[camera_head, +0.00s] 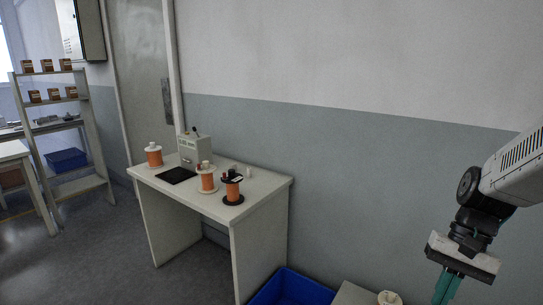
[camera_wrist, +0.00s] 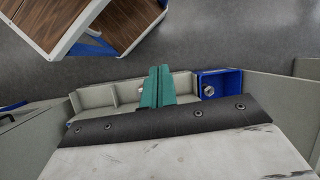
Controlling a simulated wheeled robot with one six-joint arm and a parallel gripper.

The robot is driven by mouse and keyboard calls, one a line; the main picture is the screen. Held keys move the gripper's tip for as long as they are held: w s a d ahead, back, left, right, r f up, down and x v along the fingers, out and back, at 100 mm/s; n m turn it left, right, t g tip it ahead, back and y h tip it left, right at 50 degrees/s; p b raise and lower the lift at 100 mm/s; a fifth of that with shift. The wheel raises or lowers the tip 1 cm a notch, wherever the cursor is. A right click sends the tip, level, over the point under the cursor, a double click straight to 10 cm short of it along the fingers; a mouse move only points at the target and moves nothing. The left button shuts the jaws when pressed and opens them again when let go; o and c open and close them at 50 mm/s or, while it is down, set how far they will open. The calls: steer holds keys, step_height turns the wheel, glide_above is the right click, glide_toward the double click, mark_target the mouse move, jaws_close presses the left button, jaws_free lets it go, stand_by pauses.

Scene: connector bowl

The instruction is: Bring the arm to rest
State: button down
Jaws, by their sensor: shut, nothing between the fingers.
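My arm is raised at the right edge of the head view, with my gripper (camera_head: 446,288) pointing down. Its teal fingers run out of the bottom of that picture. In the wrist view my gripper (camera_wrist: 157,72) shows its two teal fingers side by side and shut, with nothing seen between them. Beyond the fingers lies a pale tray with compartments (camera_wrist: 98,97), partly hidden by the gripper. A blue bin (camera_wrist: 232,80) holding a small round metallic thing sits to the right of the fingers.
A white table (camera_head: 265,187) stands by the wall with orange spools (camera_head: 207,182), a small grey device (camera_head: 195,151) and a black mat (camera_head: 176,175). A blue crate (camera_head: 292,289) is at the lower middle. A shelf rack (camera_head: 80,186) is at left. Open grey floor (camera_head: 95,250) lies before the table.

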steer(key=s+a+r+n+t+h, duration=0.3)
steer(key=s+a+r+n, duration=0.3)
steer(key=s+r, duration=0.4)
steer(key=shift+s+r+t+h, duration=0.15)
steer(key=shift+s+t+h, duration=0.15)
steer(key=shift+s+t, duration=0.3)
